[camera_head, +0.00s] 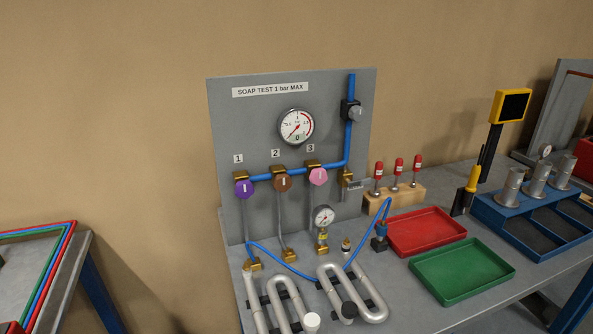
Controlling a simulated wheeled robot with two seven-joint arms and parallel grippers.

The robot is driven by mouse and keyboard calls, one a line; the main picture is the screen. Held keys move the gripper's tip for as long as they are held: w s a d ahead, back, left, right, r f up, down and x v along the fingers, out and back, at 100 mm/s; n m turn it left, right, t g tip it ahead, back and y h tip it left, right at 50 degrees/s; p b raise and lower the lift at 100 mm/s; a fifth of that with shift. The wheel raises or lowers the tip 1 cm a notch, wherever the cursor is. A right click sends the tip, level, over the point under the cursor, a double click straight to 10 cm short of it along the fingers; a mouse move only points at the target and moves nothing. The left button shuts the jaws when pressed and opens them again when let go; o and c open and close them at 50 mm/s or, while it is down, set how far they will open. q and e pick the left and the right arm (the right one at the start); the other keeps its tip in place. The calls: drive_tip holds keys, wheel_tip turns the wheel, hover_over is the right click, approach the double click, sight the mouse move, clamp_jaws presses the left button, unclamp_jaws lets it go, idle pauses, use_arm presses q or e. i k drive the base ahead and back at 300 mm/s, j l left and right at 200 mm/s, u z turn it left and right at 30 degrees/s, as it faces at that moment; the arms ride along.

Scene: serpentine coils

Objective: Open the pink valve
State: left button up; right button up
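The pink valve knob (318,176) is on the upright grey panel (230,120), under the label 3, at the right end of a row of three. A purple knob (243,189) sits under label 1 and a brown knob (283,183) under label 2. A short pale mark shows on the pink knob and looks roughly upright. The knobs sit on brass fittings along a blue pipe (262,177). Neither of my grippers is in view, and nothing touches the pink knob.
Silver serpentine coils (285,300) and a smaller gauge (323,216) stand in front. Red (428,231) and green (462,268) trays lie right. Space before the pink knob looks open.

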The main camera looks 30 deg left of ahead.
sight(319, 175)
drive_tip(key=i+l+u, duration=0.3)
drive_tip(key=l, duration=0.4)
drive_tip(key=i+l+u, duration=0.25)
drive_tip(key=l, duration=0.45)
drive_tip(key=l+u, duration=0.3)
drive_tip(key=l, duration=0.4)
drive_tip(key=l+u, duration=0.25)
drive_tip(key=l, duration=0.55)
